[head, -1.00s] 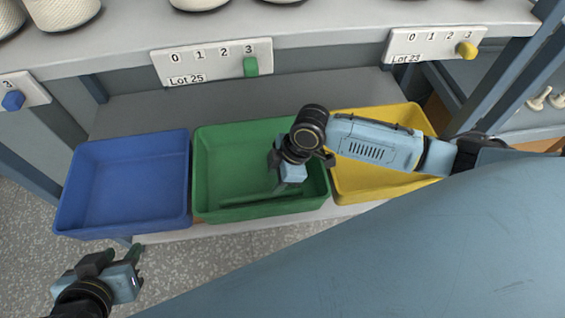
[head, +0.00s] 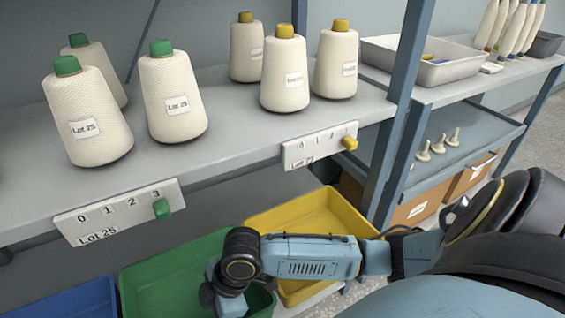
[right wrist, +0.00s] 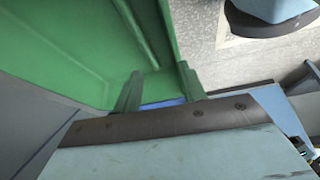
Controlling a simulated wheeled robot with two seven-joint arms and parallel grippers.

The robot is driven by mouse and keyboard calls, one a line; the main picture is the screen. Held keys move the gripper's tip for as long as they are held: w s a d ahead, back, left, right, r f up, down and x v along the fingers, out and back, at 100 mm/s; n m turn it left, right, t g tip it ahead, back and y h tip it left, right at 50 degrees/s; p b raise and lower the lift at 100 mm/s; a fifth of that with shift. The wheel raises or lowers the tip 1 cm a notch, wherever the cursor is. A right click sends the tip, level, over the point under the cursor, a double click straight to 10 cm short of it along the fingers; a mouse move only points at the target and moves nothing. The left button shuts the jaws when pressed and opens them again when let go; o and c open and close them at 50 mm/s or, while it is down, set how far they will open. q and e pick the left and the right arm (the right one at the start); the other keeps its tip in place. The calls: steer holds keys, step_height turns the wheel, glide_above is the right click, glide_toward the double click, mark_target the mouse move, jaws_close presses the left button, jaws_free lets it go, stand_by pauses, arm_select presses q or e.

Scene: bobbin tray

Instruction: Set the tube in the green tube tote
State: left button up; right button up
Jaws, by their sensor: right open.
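The green tube tote (head: 150,283) stands on the lower shelf, partly cut off by the bottom edge of the head view. My right gripper (head: 222,303) points down over its right part, and the arm hides some of the tote. In the right wrist view, the green tote (right wrist: 50,45) fills the upper left. My right gripper (right wrist: 160,90) has its two fingers apart there, with nothing seen held between them. No loose tube can be made out clearly; a long diagonal green edge in the tote may be part of the tote. My left gripper is out of view.
A yellow tote (head: 330,212) lies right of the green one, under my right arm; a blue tote (head: 85,300) lies left. Yarn cones (head: 88,115) stand on the shelf above. Its front carries number plates (head: 118,212). A grey tray (head: 425,65) sits on the right rack.

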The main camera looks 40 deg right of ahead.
steer(key=s+d+r+m+t+h, duration=0.1)
steer(key=s+d+m+h, duration=0.3)
steer(key=s+d+m, duration=0.5)
steer(key=s+r+m, duration=0.1)
steer(key=s+m, duration=0.1)
steer(key=s, duration=0.1)
steer(key=shift+s+d+r+m+t, duration=0.2)
steer(key=shift+s+r+m+t, duration=0.2)
steer(key=shift+c, duration=0.5)
